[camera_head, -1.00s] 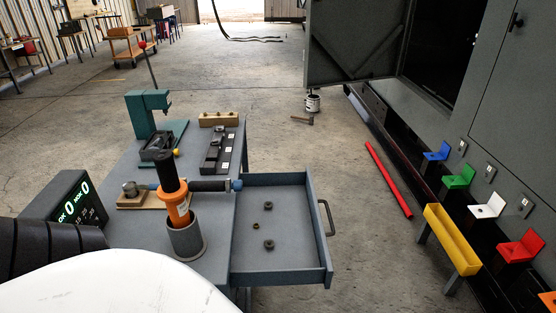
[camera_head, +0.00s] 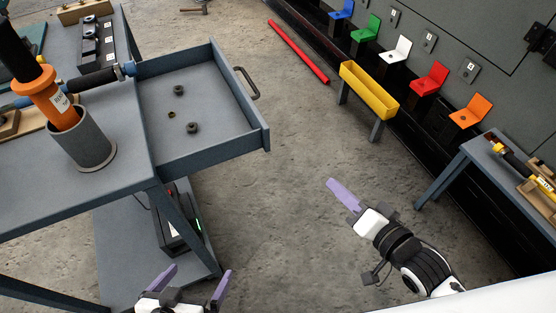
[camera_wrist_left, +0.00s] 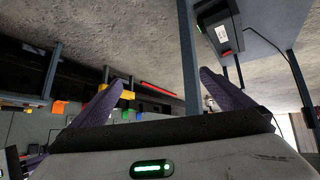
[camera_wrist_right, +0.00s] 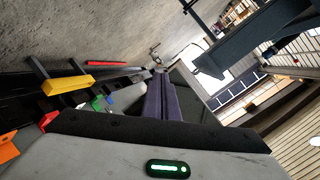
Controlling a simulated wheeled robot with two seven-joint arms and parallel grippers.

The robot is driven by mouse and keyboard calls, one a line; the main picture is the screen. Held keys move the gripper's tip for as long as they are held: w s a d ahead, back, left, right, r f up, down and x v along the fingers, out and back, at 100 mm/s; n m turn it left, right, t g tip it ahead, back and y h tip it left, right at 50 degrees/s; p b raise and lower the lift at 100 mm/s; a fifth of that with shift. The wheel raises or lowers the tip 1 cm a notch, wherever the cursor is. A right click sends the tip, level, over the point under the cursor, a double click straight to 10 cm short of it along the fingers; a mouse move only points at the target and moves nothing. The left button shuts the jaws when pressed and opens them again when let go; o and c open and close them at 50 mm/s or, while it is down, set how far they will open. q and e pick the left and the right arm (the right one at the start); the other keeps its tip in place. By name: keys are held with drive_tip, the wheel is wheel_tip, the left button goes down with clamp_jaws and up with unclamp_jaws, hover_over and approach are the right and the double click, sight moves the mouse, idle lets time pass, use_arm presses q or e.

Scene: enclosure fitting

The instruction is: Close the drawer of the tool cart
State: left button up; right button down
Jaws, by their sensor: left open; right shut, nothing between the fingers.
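The grey-blue tool cart (camera_head: 110,180) stands at the left of the head view. Its drawer (camera_head: 200,138) is pulled out to the right, with several small nuts or rings on its floor. The dark bar handle (camera_head: 247,83) is on the drawer's front panel. My left gripper (camera_head: 199,274) is open and empty at the bottom of the head view, in front of the cart's leg and apart from the drawer. My right gripper (camera_head: 331,183) is shut and empty over the floor, to the right of and nearer than the drawer front, not touching it.
An orange tool (camera_head: 45,95) stands in a grey cup (camera_head: 82,138) on the cart top. A black box (camera_head: 172,222) sits on the lower shelf. A yellow trough (camera_head: 368,90) and a second table (camera_head: 445,180) stand at the right. Open floor lies between drawer and trough.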

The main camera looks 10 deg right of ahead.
drive_tip(key=w+a+r+m+t+y+b, duration=0.1)
drive_tip(key=w+a+r+m+y+b, duration=0.1)
drive_tip(key=w+a+b, duration=0.2)
drive_tip(key=w+a+r+m+t+y+b, duration=0.1)
drive_tip(key=w+a+r+m+y+b, duration=0.1)
drive_tip(key=w+a, duration=0.5)
drive_tip(key=shift+r+m+y+b, duration=0.3)
drive_tip(key=shift+r+m+b, duration=0.35)
drive_tip(key=shift+b, duration=0.65)
drive_tip(key=shift+a+f, duration=0.15)
